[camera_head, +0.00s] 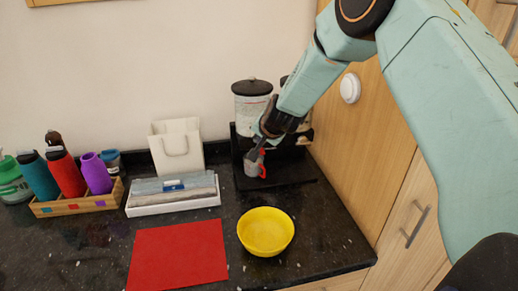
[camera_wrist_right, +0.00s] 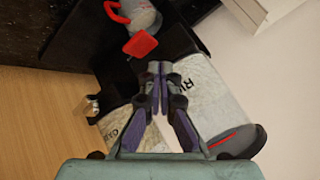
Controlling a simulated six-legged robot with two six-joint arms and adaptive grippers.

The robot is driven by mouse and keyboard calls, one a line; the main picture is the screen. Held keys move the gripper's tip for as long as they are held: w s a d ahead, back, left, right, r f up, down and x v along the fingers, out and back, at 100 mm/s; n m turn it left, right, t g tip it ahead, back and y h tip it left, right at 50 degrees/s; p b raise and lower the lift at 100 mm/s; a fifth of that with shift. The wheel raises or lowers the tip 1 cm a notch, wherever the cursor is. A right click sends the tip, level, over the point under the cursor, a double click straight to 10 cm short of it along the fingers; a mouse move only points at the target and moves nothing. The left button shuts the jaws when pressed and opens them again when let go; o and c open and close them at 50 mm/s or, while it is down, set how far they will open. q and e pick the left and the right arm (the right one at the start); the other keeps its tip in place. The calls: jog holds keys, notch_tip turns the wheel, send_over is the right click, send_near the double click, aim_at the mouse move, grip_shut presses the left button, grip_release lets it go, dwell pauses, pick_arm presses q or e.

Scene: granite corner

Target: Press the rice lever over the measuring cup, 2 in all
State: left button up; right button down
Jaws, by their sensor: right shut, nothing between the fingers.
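The rice dispenser (camera_head: 252,108) is a clear canister with a black lid on a black stand at the back of the counter. In the right wrist view its canister (camera_wrist_right: 202,95) carries letters starting "RI". A red lever (camera_wrist_right: 140,44) sticks out just beyond my fingertips. The grey measuring cup (camera_head: 252,168) with a red handle stands below the dispenser; it also shows at the top of the right wrist view (camera_wrist_right: 145,14). My right gripper (camera_head: 258,150) is shut and empty, in front of the dispenser and above the cup. Whether it touches the lever I cannot tell. My left gripper is not in view.
A second canister (camera_wrist_right: 122,124) stands beside the first, mostly behind my arm. A yellow bowl (camera_head: 266,232) and red mat (camera_head: 178,255) lie in front. A white box (camera_head: 173,194), white holder (camera_head: 177,146) and bottle rack (camera_head: 80,202) stand left. A wooden cabinet (camera_head: 365,130) closes the right.

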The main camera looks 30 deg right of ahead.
jog(key=shift+r+p, duration=1.85)
jog(key=shift+r, duration=0.4)
jog(key=shift+f, duration=0.15)
jog(key=shift+s+f, duration=0.1)
